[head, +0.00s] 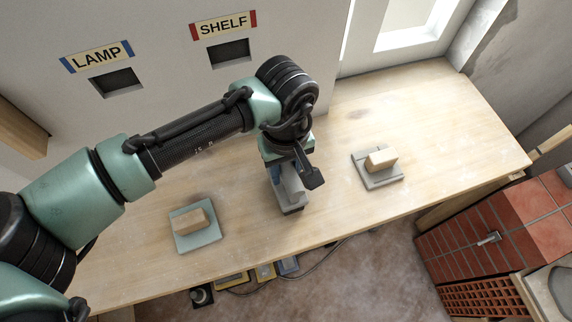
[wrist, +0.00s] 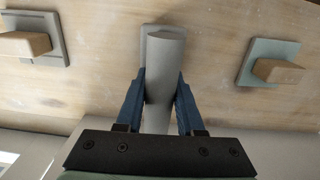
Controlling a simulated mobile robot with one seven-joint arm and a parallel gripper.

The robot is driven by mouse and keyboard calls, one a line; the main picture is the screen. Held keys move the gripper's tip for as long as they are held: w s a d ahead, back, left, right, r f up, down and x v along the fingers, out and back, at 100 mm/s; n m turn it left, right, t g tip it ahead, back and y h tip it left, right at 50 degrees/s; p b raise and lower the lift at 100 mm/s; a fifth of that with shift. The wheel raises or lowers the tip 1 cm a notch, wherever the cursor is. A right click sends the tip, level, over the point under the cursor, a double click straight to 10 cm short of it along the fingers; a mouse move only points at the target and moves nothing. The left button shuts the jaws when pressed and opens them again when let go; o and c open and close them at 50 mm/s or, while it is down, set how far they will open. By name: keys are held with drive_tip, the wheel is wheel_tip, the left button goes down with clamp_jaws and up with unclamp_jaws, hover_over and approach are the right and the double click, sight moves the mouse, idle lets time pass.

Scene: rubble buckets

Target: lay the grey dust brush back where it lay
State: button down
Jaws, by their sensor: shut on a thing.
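The grey dust brush (head: 292,192) is in my gripper (head: 284,180), over the middle of the wooden bench. In the wrist view the blue fingers of my gripper (wrist: 160,100) are closed on both sides of the brush's grey handle (wrist: 166,65). The brush's wider grey end shows past the fingertips, towards the bench. I cannot tell whether it touches the bench top. My wrist hides part of the brush in the head view.
The wooden bench (head: 345,205) has a tan block on a pale green plate (head: 184,240) at left and another on a grey plate (head: 386,179) at right. LAMP (head: 97,57) and SHELF (head: 223,25) signs sit above wall slots. Red brick-patterned blocks (head: 485,230) stand at right.

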drive_tip(key=shift+f, duration=0.1)
drive_tip(key=c, duration=0.5)
unclamp_jaws()
drive_tip(key=shift+f+b, duration=0.1)
drive_tip(key=shift+b, duration=0.25)
